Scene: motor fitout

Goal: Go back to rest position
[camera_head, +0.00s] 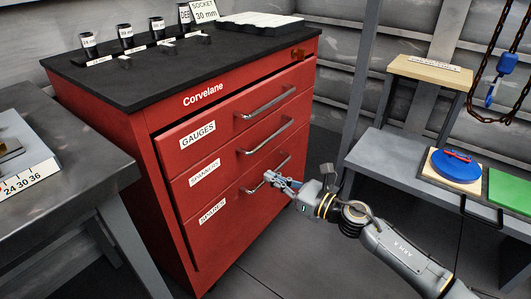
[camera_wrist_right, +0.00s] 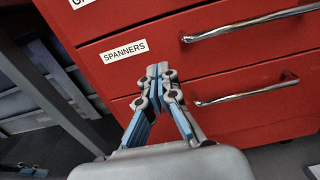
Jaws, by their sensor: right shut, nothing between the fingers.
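My right gripper (camera_head: 275,180) is shut and empty, with its blue-padded fingers together in the right wrist view (camera_wrist_right: 160,78). It is in front of the red Corvelane drawer cabinet (camera_head: 110,150). In the right wrist view the fingertips lie left of the handles, just below the SPANNERS label (camera_wrist_right: 125,51), and I see no grip on a handle. Whether the fingers touch the drawer front I cannot tell.
Small labelled sockets (camera_head: 126,36) and a white tray (camera_head: 262,19) stand on the cabinet's black top. A grey table (camera_head: 60,190) is close on the left. A bench (camera_head: 400,165) with a blue disc (camera_head: 455,166) and green mat (camera_head: 510,190) stands right. A chain hoist (camera_head: 490,90) hangs above it.

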